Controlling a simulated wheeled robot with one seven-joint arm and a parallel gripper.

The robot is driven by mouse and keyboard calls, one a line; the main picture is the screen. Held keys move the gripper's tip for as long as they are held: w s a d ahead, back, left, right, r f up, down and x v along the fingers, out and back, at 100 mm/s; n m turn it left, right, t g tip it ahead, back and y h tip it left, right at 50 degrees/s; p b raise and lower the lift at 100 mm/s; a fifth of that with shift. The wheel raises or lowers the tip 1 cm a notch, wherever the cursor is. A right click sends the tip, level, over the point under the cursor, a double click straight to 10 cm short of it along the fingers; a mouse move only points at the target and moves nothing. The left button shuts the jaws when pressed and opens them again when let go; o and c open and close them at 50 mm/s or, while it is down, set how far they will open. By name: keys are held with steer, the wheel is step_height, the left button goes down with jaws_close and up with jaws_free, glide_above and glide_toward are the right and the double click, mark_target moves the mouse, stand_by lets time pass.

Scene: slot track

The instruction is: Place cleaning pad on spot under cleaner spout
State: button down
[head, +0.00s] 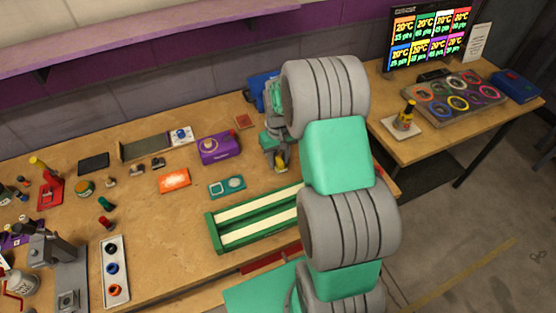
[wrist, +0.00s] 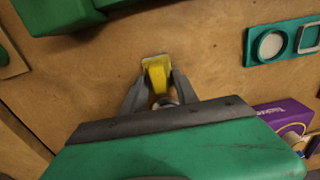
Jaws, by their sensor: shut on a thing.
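My gripper (wrist: 158,95) is shut on a small yellow block with a pale edge, which looks like the cleaning pad (wrist: 156,74). In the wrist view it sits between the fingertips, over bare wooden bench; whether it touches the bench I cannot tell. In the head view my gripper (head: 277,155) is over the bench right of the purple box, partly behind my arm, and a bit of yellow pad (head: 281,164) shows at its tips. I cannot clearly make out a cleaner spout or the spot under it.
A purple box (head: 220,148), teal plate (head: 227,186) and green tray with pale strips (head: 214,229) are near my gripper. A grey machine (head: 68,272) stands far left. A yellow bottle (head: 405,116) stands on a pale square on the right table.

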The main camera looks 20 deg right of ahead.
mark_target(277, 161)
steer(key=shift+r, duration=0.1)
steer(key=shift+f, duration=0.2)
steer(key=c, duration=0.9)
jaws_free()
steer(key=shift+r, duration=0.1)
steer(key=shift+c, duration=0.2)
step_height(277, 161, up, 14)
steer(key=f+b, duration=0.1)
steer(key=b, duration=0.2)
steer(key=s+a+r+t, duration=0.2)
steer(key=s+a, duration=0.3)
steer(key=s, duration=0.3)
steer(key=s+a+r+t, duration=0.2)
steer(key=s+a, duration=0.3)
steer(key=s, duration=0.4)
steer(key=shift+a+r, duration=0.2)
steer(key=shift+r, duration=0.7)
